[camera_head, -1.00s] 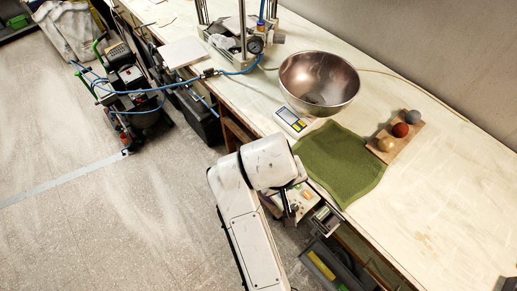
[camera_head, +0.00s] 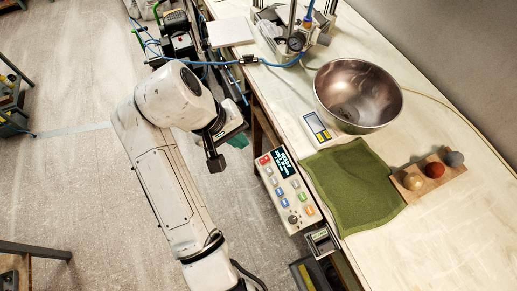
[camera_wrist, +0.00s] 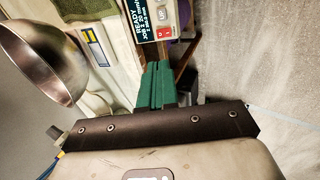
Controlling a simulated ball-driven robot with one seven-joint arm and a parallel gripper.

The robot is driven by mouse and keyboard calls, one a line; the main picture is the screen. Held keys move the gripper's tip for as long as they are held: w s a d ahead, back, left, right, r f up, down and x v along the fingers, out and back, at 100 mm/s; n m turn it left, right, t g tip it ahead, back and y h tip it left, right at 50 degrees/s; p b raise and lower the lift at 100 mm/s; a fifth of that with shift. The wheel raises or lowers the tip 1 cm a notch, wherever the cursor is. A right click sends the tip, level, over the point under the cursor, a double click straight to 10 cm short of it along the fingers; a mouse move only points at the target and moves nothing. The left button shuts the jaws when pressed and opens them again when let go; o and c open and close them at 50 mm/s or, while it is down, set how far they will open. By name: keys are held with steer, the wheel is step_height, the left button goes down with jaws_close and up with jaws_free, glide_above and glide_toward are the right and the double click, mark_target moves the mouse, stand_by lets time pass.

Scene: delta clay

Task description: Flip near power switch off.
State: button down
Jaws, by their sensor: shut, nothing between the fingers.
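A pale control box (camera_head: 292,206) with a dark display, coloured buttons and a knob is on the bench's front edge. A small red switch (camera_head: 265,160) sits at its far corner. In the wrist view, the red switch (camera_wrist: 164,33) with white marks shows beside the display reading READY. I cannot tell which way it is set. My gripper (camera_head: 238,141) is just left of the box's far end in the head view, partly hidden by the wrist. In the wrist view its green fingers (camera_wrist: 157,84) are together and empty, pointing toward the switch and apart from it in the picture.
A metal bowl (camera_head: 357,95), a small scale (camera_head: 317,128), a green cloth (camera_head: 353,184) and a wooden block with several balls (camera_head: 412,182) are on the bench. A small device (camera_head: 321,242) is beside the box. Open floor (camera_head: 75,180) lies to the left.

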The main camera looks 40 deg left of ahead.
mark_target(267, 158)
steer(key=x, duration=1.4)
steer(key=shift+a, duration=0.1)
